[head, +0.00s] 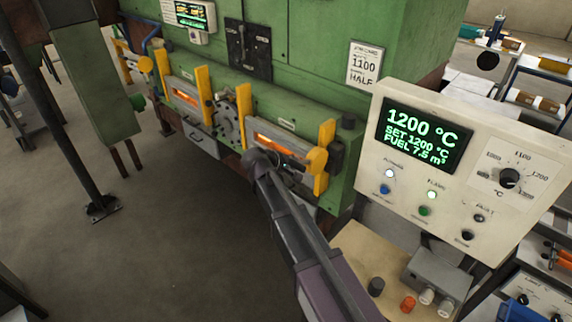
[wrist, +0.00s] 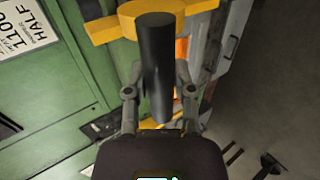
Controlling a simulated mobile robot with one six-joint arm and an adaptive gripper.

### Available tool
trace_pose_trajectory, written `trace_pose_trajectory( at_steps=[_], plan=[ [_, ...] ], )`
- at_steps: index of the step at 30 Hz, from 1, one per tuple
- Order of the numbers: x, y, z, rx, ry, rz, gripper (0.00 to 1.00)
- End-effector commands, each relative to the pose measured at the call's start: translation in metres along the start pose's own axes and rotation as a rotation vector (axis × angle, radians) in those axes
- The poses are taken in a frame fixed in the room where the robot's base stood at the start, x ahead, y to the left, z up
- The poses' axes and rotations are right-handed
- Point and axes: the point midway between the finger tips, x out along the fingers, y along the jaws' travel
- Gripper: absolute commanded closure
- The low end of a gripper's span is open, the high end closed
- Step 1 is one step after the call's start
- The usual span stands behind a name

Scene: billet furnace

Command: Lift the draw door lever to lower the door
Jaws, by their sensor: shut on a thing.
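The lever in my grip has a black cylindrical handle (wrist: 157,50) that joins a yellow bracket (wrist: 110,28) in the wrist view. My gripper (wrist: 157,98) has one finger on each side of the black handle and is shut on it. In the head view my gripper (head: 268,160) is at the right-hand furnace door, beside the lever's yellow hub (head: 317,160); my arm hides most of the handle there. An orange glowing slot (head: 280,146) shows at this door, between two yellow uprights. No label naming the draw door is readable.
A second glowing slot (head: 186,97) is further left on the green furnace (head: 310,40), with another yellow lever hub (head: 145,64) beyond it. A control box (head: 470,165) reading 1200 °C stands close on the right. Floor between is clear.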

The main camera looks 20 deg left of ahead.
Motion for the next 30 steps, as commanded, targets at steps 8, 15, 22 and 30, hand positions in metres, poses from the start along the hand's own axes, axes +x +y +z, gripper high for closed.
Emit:
trace_pose_trajectory(
  at_steps=[8, 15, 22, 30],
  plan=[
    [-0.004, 0.030, -0.001, 0.000, 0.002, 0.001, 1.00],
    [-0.004, 0.039, -0.002, -0.002, 0.005, 0.002, 1.00],
    [-0.004, 0.041, -0.004, -0.003, 0.009, 0.006, 1.00],
    [-0.004, 0.042, -0.006, -0.003, 0.010, 0.007, 0.48]
  ],
)
